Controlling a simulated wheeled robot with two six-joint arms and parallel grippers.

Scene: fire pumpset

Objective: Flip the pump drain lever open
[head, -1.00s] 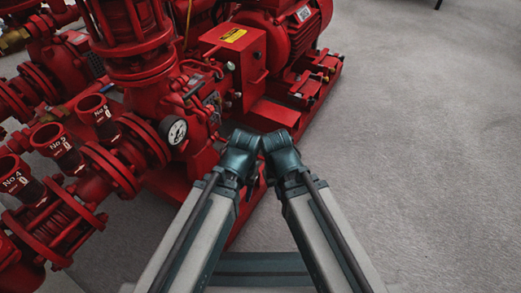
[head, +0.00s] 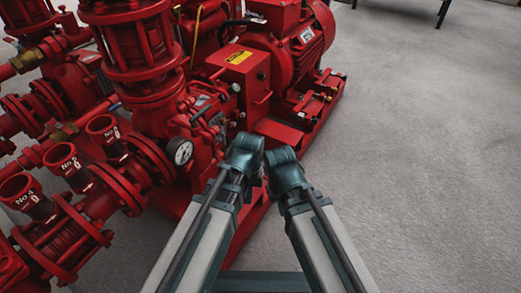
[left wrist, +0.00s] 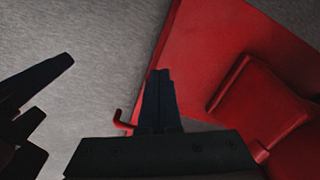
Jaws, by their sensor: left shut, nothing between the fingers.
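The red pump (head: 200,110) stands left of centre in the head view, with a round white gauge (head: 182,152) on its side. My left gripper (left wrist: 161,85) is shut and empty in the left wrist view, pointing up the picture. A small red bent rod (left wrist: 122,122) shows just left of its fingers, at the edge of a red plate. I cannot tell whether this rod is the drain lever. In the head view my forearms cover most of the gripper area. Dark prongs at the left of the wrist view look like my right gripper; its jaw state is unclear.
The red base (head: 318,112) runs along the motor (head: 293,42) at the upper right. Several flanged pipes and numbered outlets (head: 40,197) crowd the left. The grey floor (head: 430,150) is clear on the right. A dark bench leg (head: 443,12) shows at the top right.

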